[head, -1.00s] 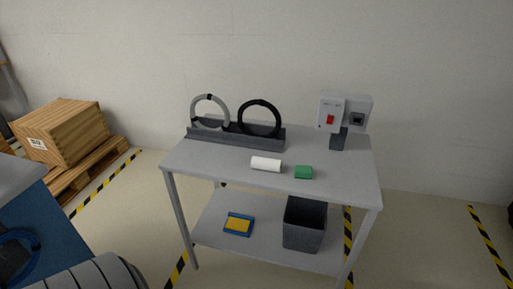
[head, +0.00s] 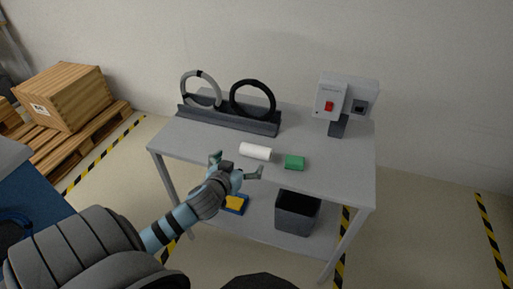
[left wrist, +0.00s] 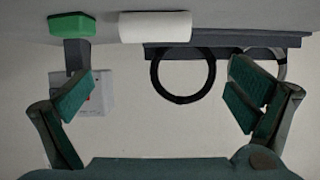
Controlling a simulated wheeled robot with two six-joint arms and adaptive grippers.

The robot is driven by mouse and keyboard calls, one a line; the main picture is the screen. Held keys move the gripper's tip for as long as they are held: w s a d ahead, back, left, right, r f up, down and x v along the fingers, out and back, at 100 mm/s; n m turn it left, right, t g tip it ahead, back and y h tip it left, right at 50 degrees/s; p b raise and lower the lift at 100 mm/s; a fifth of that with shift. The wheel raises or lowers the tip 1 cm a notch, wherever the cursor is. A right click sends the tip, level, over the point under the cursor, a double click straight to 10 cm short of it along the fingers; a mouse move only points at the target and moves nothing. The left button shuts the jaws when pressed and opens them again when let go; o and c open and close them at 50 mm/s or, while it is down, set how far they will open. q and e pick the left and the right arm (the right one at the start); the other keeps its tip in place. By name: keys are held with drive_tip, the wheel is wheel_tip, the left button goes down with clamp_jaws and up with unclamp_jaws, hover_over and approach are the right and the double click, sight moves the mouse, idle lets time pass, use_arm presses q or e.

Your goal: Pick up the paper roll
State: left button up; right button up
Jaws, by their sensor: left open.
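The white paper roll (head: 256,151) lies on its side on the top of the grey table (head: 190,142), near the front edge. My right gripper is not in view.
A green block (head: 294,162) lies just right of the roll. Behind stand a dark rack (head: 228,118) with two rings and a grey switch box (head: 330,102). Below are a dark bin (head: 297,212) and a blue-yellow tray (head: 236,204) on the lower shelf.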

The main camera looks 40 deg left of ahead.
sight(256, 147)
use_arm(q)
drive_tip(key=b+x, duration=0.1)
drive_tip(key=x, duration=0.3)
drive_tip(key=b+x, duration=0.1)
drive_tip(key=x, duration=0.4)
drive_tip(key=d+b+x, duration=0.1)
drive_tip(key=x, duration=0.4)
drive_tip(key=shift+w+a+b, duration=0.1)
drive_tip(key=shift+w+b, duration=0.15)
drive_tip(key=shift+b, duration=0.1)
drive_tip(key=shift+r, duration=0.1)
drive_tip(key=c, duration=1)
